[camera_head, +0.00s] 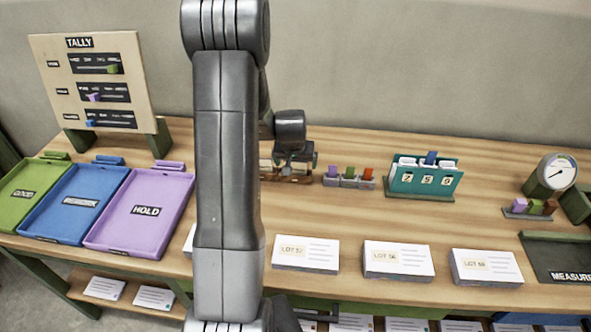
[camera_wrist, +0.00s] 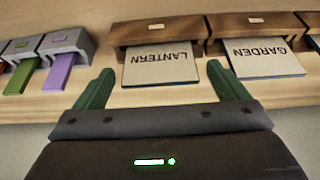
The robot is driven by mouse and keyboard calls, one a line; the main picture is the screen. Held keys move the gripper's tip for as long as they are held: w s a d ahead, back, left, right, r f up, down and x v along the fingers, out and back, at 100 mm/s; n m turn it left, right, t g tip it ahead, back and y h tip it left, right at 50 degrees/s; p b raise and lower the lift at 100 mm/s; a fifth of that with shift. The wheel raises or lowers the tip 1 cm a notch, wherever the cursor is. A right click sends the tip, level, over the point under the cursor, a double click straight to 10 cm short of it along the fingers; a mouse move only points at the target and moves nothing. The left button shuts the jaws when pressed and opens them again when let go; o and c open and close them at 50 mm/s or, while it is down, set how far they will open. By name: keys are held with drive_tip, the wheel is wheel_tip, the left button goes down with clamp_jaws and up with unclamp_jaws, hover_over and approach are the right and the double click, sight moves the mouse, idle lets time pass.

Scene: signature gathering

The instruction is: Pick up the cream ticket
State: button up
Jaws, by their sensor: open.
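In the wrist view, a cream card marked LANTERN (camera_wrist: 160,68) sticks out of a brown holder (camera_wrist: 158,32). A second cream card, marked GARDEN (camera_wrist: 265,62), sticks out of another brown holder (camera_wrist: 258,24) to its right. The frames do not show which one is the cream ticket. My gripper (camera_wrist: 160,75) is open, its green fingers on either side of the LANTERN card's near end, with nothing held. In the head view my gripper (camera_head: 294,165) is low over the back of the table; my arm hides part of the holders there.
Grey dispensers (camera_head: 348,182) hold purple, green and orange slips just right of my gripper. A teal card rack (camera_head: 424,185) and a dial gauge (camera_head: 556,172) stand farther right. Stacks of LOT cards (camera_head: 306,252) line the front. Green, blue and purple trays (camera_head: 142,212) lie left.

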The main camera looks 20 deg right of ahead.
drive_tip(key=c, duration=1)
drive_tip(key=shift+c, duration=0.2)
